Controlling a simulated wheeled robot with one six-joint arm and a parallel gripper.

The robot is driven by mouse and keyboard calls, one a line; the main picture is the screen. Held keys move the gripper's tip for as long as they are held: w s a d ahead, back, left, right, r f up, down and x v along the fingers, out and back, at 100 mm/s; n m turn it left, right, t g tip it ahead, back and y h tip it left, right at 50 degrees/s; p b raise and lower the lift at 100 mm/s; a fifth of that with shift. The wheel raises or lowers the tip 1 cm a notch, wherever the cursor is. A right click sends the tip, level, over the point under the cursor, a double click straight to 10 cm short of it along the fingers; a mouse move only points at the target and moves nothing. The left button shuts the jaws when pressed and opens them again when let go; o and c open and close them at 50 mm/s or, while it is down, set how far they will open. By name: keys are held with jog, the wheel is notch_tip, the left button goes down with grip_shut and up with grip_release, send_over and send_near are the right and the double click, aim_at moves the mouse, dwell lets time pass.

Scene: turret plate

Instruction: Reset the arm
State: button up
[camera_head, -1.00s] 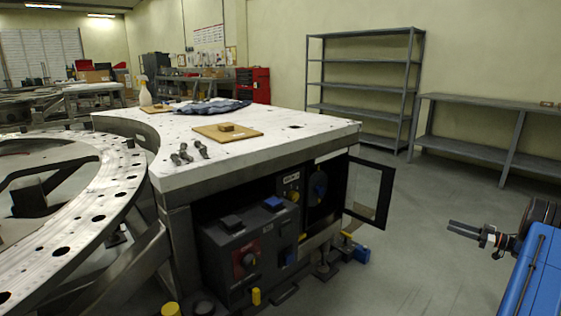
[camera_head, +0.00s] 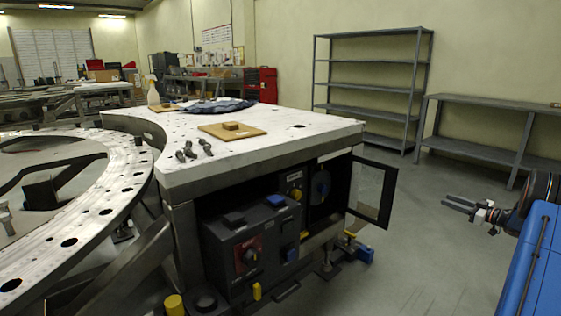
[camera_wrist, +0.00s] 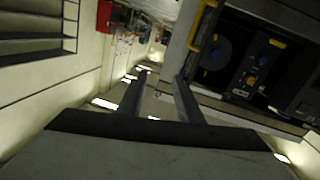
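My gripper (camera_head: 445,200) is at the right side of the head view, held in the air over the grey floor, to the right of the workbench and apart from it. Its two fingers point left. In the wrist view the two fingers (camera_wrist: 162,76) stand apart with a gap between them and nothing in it. My arm is folded close to my blue body at the right edge; part of it is hidden.
The white-topped workbench (camera_head: 290,143) carries a wooden board with a block (camera_head: 231,130), small metal parts (camera_head: 188,151) and a blue cloth (camera_head: 215,106). Its cabinet door (camera_head: 371,192) stands open toward my gripper. Grey shelves (camera_head: 372,88) stand behind.

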jog(key=w+a+r+m+t+h, duration=0.15)
jog(key=a+r+h, duration=0.3)
jog(key=r, duration=0.45)
jog(key=w+a+r+m+t+h, duration=0.1)
jog(key=w+a+r+m+h, duration=0.15)
jog(key=a+r, duration=0.5)
jog(key=s+a+r+m+g+h, duration=0.3)
jog(key=s+a+r+h, duration=0.3)
jog(key=s+a+r, duration=0.35)
jog(key=s+a+f+g+y, duration=0.1)
jog(key=s+a+f+g, duration=0.2)
jog(key=s, duration=1.4)
jog(key=s+a+f+g+y, duration=0.1)
jog(key=s+a+f+g, duration=0.2)
jog(key=s+a+f, duration=0.6)
jog(key=s+a+f+g+y, duration=0.2)
jog(key=s+a+f, duration=0.4)
jog(key=s+a, duration=1.1)
jog(key=s+g, duration=0.1)
jog(key=s, duration=0.6)
jog(key=shift+s+f+m+g, duration=0.3)
jog(key=shift+s+m+g, duration=0.05)
jog(key=shift+m, duration=0.05)
